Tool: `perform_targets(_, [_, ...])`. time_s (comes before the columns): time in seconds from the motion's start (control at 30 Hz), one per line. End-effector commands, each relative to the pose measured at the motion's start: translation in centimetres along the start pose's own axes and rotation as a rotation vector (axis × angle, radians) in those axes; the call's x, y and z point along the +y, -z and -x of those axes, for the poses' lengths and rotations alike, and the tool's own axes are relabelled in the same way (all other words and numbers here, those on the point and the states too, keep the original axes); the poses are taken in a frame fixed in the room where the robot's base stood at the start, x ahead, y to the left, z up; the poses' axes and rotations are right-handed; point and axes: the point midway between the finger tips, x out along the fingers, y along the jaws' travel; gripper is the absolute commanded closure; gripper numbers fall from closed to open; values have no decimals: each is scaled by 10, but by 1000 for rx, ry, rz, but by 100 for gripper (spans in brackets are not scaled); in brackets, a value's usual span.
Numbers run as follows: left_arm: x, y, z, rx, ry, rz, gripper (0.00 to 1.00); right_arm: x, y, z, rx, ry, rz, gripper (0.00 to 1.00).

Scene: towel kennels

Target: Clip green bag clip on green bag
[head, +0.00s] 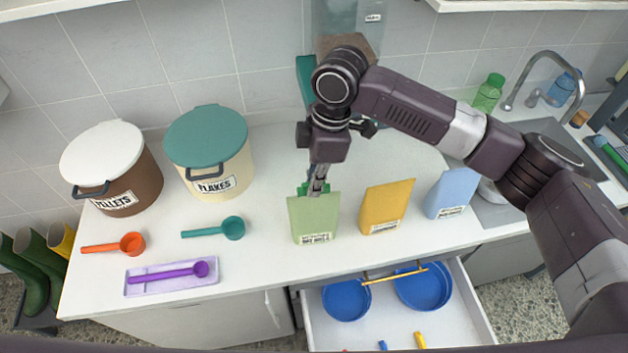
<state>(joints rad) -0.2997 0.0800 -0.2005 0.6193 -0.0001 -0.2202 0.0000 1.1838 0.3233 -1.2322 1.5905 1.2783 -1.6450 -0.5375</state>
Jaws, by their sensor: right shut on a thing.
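The green bag (315,217) stands upright on the white counter, its label facing me. My right gripper (318,184) points down just behind the bag's top edge. It is shut on a green clip (303,188), which shows only in part beside the fingers at the bag's top. I cannot tell whether the clip touches the bag. My left gripper is not in view.
An orange bag (386,207) and a blue bag (452,194) stand to the right. The pellets bin (125,180) and flakes bin (227,165) stand left, with scoops before them. Below, an open drawer (395,325) holds blue bowls (347,300).

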Motion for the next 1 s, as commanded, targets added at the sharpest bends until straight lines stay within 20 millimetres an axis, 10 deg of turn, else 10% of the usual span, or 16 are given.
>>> perform_targets(1.0, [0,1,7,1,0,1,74,0,0,-4,0,-1,0,100])
